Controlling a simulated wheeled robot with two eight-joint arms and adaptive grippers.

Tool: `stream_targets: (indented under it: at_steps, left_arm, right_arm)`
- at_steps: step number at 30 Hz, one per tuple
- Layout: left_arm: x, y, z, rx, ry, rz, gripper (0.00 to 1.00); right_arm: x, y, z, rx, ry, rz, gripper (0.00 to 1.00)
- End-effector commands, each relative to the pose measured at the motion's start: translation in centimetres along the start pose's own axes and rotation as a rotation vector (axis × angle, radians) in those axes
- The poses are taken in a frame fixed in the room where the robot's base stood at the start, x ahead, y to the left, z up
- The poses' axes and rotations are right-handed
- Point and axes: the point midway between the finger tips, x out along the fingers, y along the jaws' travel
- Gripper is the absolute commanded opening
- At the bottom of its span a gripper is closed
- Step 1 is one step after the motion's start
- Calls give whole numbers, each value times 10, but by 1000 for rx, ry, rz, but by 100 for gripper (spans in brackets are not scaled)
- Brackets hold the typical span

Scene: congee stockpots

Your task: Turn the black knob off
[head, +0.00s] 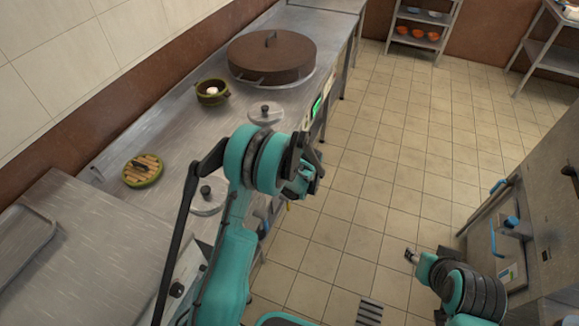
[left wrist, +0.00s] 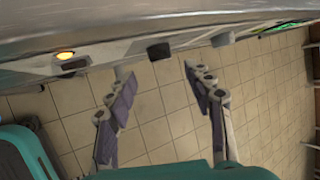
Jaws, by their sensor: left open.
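A black knob (left wrist: 158,50) sticks out from the counter's front panel in the left wrist view. A second dark knob (left wrist: 222,38) is to its right, and a dark control (left wrist: 75,64) sits under a lit orange lamp (left wrist: 65,55) at the left. My left gripper (left wrist: 157,76) is open, its two fingers spread below and either side of the black knob, apart from it and empty. In the head view my left gripper (head: 312,172) is beside the counter front, and my arm hides much of the panel. My right gripper (head: 411,256) hangs over the floor, away from the counter.
The steel counter (head: 165,115) carries a large brown-lidded pot (head: 271,57), a small green pot (head: 212,92), round steel lids (head: 265,112) and a green dish (head: 142,171). A green display (head: 317,108) is on its front.

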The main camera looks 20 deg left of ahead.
Motion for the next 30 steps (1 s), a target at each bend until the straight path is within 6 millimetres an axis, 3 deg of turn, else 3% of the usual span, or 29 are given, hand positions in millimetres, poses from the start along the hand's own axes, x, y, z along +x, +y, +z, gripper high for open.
stream_targets:
  at_steps: [3, 9, 23, 26, 30]
  left_arm:
    - [-24, 1, 0, 0, 0, 0, 52]
    - [-46, 0, 0, 1, 0, 0, 52]
    - [-56, -1, 2, -22, 5, -1, 52]
    - [-78, -2, 10, -95, 23, -3, 52]
    - [-134, 1, 26, -298, 75, -3, 52]
  right_arm:
    - [0, 0, 0, 0, 0, 0, 40]
    - [0, 0, 0, 0, 0, 0, 40]
    - [0, 0, 0, 0, 0, 0, 40]
    - [0, 0, 0, 0, 0, 0, 40]
    - [0, 0, 0, 0, 0, 0, 40]
